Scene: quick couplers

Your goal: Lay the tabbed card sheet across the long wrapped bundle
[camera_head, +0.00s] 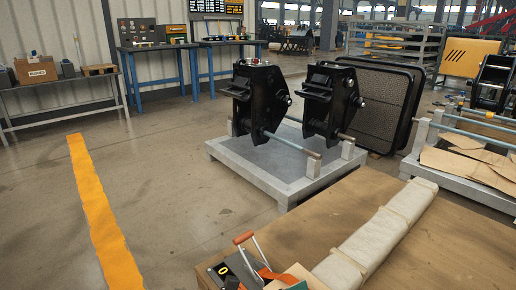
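The long wrapped bundle (388,228) is pale cloth with several ties. It lies diagonally on a brown table (330,215), its near end cut off by the bottom edge. A tan flat piece (298,277) shows beside its near end, partly out of view. Brown card-like sheets (458,163) lie on a grey stand at the right. I cannot tell which of these is the tabbed card sheet. No sheet lies across the visible part of the bundle. Neither of my grippers is in view.
Orange-handled tools (244,238) and a black item (228,272) crowd the table's near left corner. A grey pallet (270,165) with two black couplers (258,95) stands behind the table. Bare tabletop lies on both sides of the bundle.

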